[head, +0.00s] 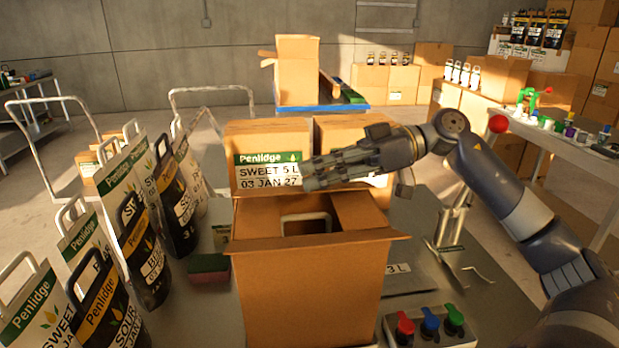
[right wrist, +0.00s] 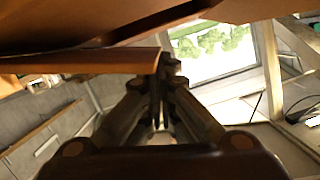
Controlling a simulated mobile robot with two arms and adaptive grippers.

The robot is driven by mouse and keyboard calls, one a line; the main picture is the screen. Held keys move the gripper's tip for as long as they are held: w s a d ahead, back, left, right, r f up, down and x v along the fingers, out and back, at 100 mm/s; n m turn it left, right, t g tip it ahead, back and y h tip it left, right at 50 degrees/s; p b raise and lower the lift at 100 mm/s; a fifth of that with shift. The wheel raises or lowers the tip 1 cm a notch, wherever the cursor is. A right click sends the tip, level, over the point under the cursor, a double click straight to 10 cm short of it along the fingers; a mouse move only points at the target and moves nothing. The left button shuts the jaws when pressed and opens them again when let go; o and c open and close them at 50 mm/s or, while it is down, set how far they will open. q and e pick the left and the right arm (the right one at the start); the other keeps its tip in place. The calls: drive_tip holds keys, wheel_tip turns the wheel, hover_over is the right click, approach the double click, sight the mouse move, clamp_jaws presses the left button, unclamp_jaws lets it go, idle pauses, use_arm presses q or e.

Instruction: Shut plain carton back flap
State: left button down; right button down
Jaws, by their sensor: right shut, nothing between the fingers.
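The plain carton (head: 312,295) stands open on the bench in the middle of the head view. Its front flap sticks out toward me, and a pale jug handle (head: 306,218) shows in the opening. A brown panel at the back edge, apparently the back flap (head: 262,207), lies just below my right gripper; its exact angle is hard to tell. My right gripper (head: 308,178) is shut and empty, reaching in from the right with fingers pointing left. In the right wrist view its closed fingers (right wrist: 160,105) are close to a cardboard edge (right wrist: 85,64); contact is unclear. My left gripper is out of view.
Labelled Penlidge cartons (head: 268,145) stand right behind the plain carton. Several handled jugs and bags (head: 130,235) crowd the left. A switch box with red, blue and green knobs (head: 430,325) sits at front right. A green-red sponge (head: 208,268) lies left of the carton.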

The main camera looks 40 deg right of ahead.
drive_tip(key=shift+s+a+f+n+b, duration=0.15)
drive_tip(key=shift+a+f+n+b, duration=0.15)
drive_tip(key=shift+f, duration=0.05)
drive_tip(key=shift+s+f+b, duration=0.15)
drive_tip(key=shift+b, duration=0.2)
drive_tip(key=shift+s+d+f+n+t+b, duration=0.25)
drive_tip(key=shift+f+n+b, duration=0.2)
drive_tip(key=shift+n+b, duration=0.3)
drive_tip(key=shift+a+n+h, duration=0.3)
drive_tip(key=shift+n, duration=0.05)
